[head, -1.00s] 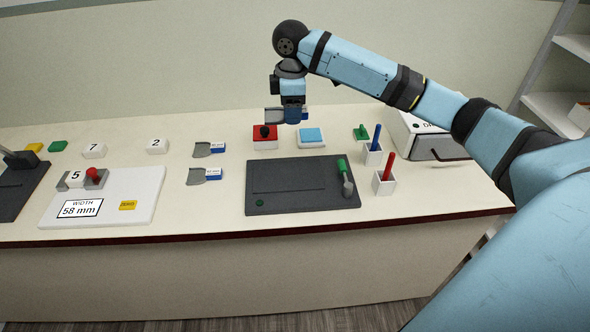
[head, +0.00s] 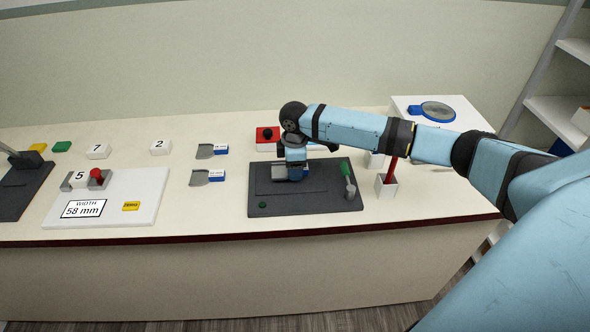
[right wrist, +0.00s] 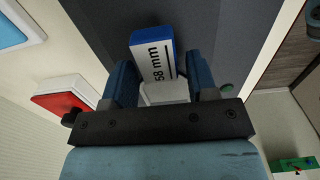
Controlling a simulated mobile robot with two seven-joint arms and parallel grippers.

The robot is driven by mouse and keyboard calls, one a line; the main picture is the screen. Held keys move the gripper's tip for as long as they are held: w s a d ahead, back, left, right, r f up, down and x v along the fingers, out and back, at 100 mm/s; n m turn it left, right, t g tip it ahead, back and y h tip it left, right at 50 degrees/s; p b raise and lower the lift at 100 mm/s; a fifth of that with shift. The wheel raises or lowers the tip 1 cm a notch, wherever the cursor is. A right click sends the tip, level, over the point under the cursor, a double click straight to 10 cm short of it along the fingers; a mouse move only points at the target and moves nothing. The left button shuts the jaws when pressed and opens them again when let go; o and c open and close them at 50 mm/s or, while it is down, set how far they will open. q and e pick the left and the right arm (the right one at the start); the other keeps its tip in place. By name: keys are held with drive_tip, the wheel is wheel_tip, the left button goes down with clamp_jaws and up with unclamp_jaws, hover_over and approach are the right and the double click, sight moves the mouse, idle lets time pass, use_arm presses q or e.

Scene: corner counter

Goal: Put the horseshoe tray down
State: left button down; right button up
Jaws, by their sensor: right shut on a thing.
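My right gripper (head: 292,176) is over the dark grey mat (head: 325,203), pointing down. It is shut on the horseshoe tray. In the right wrist view the tray's blue-and-white block (right wrist: 152,58), marked "58 mm", sits between the two blue fingers (right wrist: 160,82). The grey mat (right wrist: 195,22) lies behind it. In the head view most of the tray is hidden by the gripper. I cannot tell whether the tray touches the mat. My left gripper is not in view.
Two similar grey trays with blue ends (head: 212,151) (head: 208,177) lie left of the mat. The mat's front is mostly clear.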

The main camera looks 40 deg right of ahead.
drive_tip(key=shift+f, duration=0.85)
drive_tip(key=o, duration=1)
drive_tip(key=shift+f, duration=0.1)
wheel_tip(320, 180, up, 12)
drive_tip(key=shift+r, duration=0.15)
